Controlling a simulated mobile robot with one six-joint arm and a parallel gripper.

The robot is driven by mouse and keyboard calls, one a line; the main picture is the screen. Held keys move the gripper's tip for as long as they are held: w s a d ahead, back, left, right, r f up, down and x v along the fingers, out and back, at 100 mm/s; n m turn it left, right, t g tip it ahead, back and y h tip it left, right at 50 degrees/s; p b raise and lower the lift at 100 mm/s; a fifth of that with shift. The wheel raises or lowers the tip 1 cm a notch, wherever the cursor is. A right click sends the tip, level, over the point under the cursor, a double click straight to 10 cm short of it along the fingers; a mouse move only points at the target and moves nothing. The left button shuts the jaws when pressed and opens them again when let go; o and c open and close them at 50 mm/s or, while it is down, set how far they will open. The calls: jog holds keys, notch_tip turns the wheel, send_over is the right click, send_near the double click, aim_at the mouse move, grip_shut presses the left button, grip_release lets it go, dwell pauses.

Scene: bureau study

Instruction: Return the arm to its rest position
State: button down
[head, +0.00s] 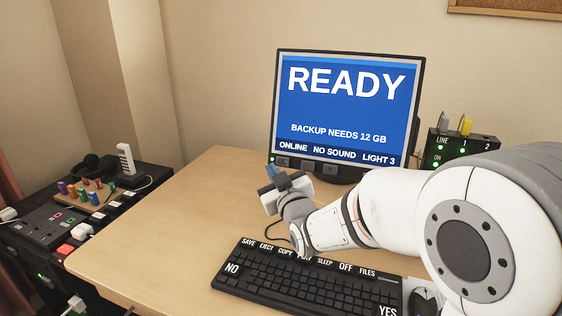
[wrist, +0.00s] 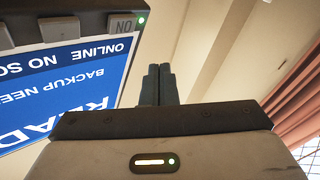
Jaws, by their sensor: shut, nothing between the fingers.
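My arm reaches in from the right in the head view, over the desk and the back of the keyboard. My gripper (head: 277,172) is in front of the lower left corner of the monitor (head: 345,110), above the desk top. In the wrist view my gripper's fingers (wrist: 158,84) are together with nothing between them. The monitor (wrist: 65,75) appears upside down at the left of that view, with a button marked "ON" near the fingers. I cannot tell the exact gap between fingertips and monitor.
The black keyboard (head: 305,280) lies below my forearm, with a mouse (head: 422,298) at its right. A black box with plugs (head: 462,147) stands right of the monitor. A dark side unit (head: 45,235) holds a phone (head: 126,159) and coloured pegs. The desk's left part (head: 165,240) is clear.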

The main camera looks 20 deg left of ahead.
jog(key=s+d+r+m+g+h+p, duration=0.35)
jog(key=d+p, duration=0.35)
jog(key=d, duration=0.4)
jog(key=s+d+r+m+g+h+p, duration=0.25)
jog(key=d+h+p, duration=0.3)
jog(key=d, duration=0.55)
jog(key=s+d+r+m+g+h+p, duration=0.1)
jog(key=s+d+p, duration=0.4)
jog(key=s, duration=0.5)
jog(key=s+d+r+m+g+h+p, duration=0.1)
jog(key=s+d+r+m+g+p, duration=0.2)
jog(key=s+d, duration=0.4)
jog(key=s+r+g+p, duration=0.1)
jog(key=s+g+p, duration=0.1)
jog(key=shift+s+m+g+h, duration=0.3)
jog(key=shift+s+m+g, duration=0.05)
jog(key=shift+m+g, duration=0.05)
